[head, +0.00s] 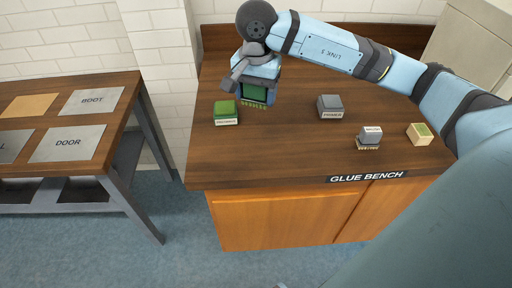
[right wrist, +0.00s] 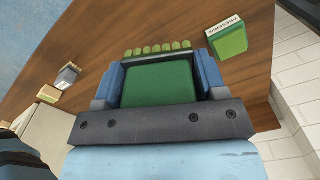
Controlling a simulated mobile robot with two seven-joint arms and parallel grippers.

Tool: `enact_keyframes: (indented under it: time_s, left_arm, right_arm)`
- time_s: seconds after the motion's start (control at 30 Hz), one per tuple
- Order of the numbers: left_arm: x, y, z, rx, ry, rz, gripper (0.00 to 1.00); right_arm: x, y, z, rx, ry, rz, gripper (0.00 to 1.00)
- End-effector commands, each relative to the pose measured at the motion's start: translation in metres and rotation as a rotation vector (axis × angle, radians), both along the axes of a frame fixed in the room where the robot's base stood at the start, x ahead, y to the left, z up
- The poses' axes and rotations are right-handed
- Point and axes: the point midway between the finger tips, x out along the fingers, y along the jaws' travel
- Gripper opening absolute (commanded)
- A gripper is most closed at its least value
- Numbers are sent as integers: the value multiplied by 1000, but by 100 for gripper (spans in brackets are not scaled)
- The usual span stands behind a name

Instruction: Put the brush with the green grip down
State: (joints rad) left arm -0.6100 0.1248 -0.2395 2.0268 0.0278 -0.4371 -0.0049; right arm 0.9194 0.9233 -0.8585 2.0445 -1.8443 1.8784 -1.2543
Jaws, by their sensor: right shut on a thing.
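My right gripper (head: 257,92) is shut on the brush with the green grip. The brush's green grip (right wrist: 160,84) fills the space between the two blue fingers in the right wrist view. Its pale green bristles (head: 255,106) point down over the left back part of the bench in the head view. Whether the bristles touch the bench top cannot be told. My left gripper is not in view.
The brown glue bench (head: 275,150) has a clear front middle. A labelled green block (head: 225,108) stands just left of the brush.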

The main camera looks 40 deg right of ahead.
Motion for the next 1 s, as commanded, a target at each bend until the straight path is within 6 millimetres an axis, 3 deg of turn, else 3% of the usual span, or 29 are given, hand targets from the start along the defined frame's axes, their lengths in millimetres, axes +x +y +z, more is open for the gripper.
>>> enact_keyframes:
  time_s: [0.1, 0.4, 1.0]
  left_arm:
    - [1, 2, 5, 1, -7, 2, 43]
    - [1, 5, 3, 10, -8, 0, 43]
    - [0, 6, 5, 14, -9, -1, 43]
  right_arm:
    - [-2, 0, -34, -2, 7, 2, 43]
    - [-1, 0, -109, 0, 6, 2, 43]
    - [-1, 0, -173, -2, 1, 4, 43]
